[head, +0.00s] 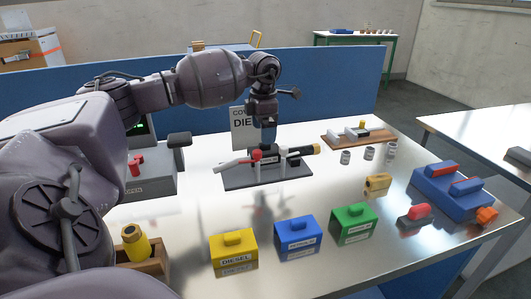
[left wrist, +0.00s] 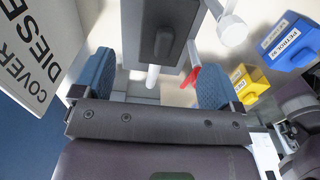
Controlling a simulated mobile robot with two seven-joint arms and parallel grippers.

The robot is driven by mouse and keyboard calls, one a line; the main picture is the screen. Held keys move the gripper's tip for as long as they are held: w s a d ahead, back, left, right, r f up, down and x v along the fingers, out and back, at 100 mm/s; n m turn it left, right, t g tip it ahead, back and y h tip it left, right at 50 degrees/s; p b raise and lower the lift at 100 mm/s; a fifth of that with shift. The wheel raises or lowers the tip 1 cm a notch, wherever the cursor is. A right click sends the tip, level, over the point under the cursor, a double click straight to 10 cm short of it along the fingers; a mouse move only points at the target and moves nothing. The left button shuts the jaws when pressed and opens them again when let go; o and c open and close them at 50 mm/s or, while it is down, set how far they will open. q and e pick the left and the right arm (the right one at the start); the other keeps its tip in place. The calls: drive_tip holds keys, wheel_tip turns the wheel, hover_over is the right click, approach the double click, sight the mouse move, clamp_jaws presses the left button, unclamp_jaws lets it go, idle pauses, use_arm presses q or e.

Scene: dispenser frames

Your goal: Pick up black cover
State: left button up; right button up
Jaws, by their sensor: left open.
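The black cover (left wrist: 163,30) shows in the left wrist view as a dark box with a raised handle on top. In the head view the black cover (head: 267,156) sits on the dispenser frame, at the middle of the table, with its top partly hidden by my gripper. My left gripper (head: 268,136) points down just above it. In the left wrist view my left gripper (left wrist: 155,82) is open, with its blue finger pads apart and nothing between them. My right gripper is not in view.
A sign reading COVER DIESEL (head: 242,130) stands behind the frame. A red-handled nozzle (head: 254,156) lies alongside the black cover. Yellow (head: 233,250), blue (head: 298,238) and green (head: 354,223) covers stand in front. A blue partition (head: 335,85) borders the back.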

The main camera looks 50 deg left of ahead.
sight(265, 149)
use_arm(q)
drive_tip(key=shift+d+f, duration=0.15)
drive_tip(key=shift+f, duration=1.4)
drive_tip(key=shift+d+f, duration=0.1)
drive_tip(key=shift+f, duration=1.45)
drive_tip(key=shift+r, duration=0.1)
drive_tip(key=c, duration=1)
